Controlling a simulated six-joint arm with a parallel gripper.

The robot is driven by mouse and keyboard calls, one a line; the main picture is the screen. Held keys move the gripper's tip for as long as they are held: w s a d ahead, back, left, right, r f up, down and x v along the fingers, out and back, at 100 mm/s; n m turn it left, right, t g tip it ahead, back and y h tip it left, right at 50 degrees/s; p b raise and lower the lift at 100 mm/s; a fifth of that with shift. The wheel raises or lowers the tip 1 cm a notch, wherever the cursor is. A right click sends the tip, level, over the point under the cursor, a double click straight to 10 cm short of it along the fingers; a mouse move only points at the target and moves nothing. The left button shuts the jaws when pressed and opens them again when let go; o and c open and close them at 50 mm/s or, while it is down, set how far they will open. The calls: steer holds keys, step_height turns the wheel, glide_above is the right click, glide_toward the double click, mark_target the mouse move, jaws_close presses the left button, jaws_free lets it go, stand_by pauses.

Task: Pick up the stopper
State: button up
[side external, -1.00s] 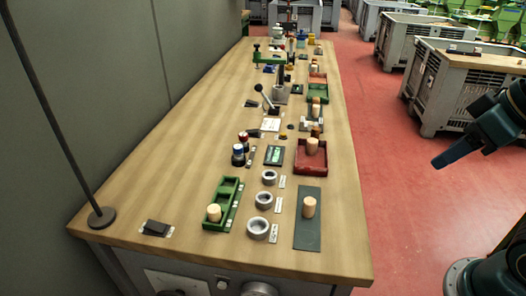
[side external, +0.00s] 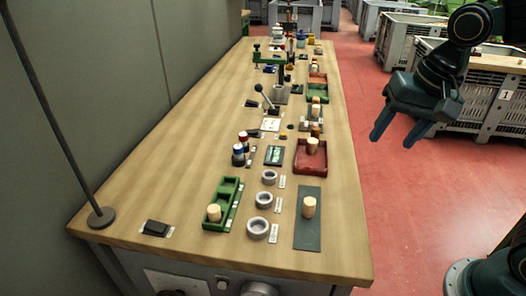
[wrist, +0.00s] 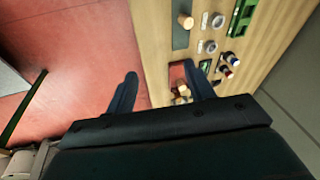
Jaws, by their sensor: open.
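Several light cork stoppers stand on the wooden bench. One stopper (side external: 309,207) is upright on a dark grey mat (side external: 308,236) at the near right, and it shows in the wrist view (wrist: 185,20). Another stopper (side external: 312,146) stands in a red tray (side external: 310,168). A third stopper (side external: 214,212) stands in a green tray (side external: 228,205) at the near left. My gripper (side external: 393,142) is open and empty, in the air off the bench's right edge, well apart from the stoppers. In the wrist view the fingers (wrist: 160,70) are spread, with floor and bench edge between them.
Metal rings (side external: 264,200) stand between the green tray and the mat. Blue-topped bottles (side external: 238,155), a small display (side external: 274,155) and a lever (side external: 265,97) stand farther along. A thin stand (side external: 101,217) is at the left corner. Left of the bench's middle is bare wood.

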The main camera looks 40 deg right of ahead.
steer(key=w+a+f+m+g, duration=0.2)
steer(key=w+a+f+m, duration=0.25)
steer(key=w, duration=0.25)
steer(key=m+g, duration=0.1)
steer(key=m, duration=0.5)
glide_above(310, 201)
step_height(310, 201, down, 6)
steer(key=shift+w+d+f, duration=0.1)
steer(key=shift+w+f, duration=0.05)
steer(key=shift+f, duration=3.95)
steer(key=shift+f, duration=0.1)
steer(key=shift+f, duration=2.55)
steer(key=c, duration=1)
steer(key=shift+r, duration=0.2)
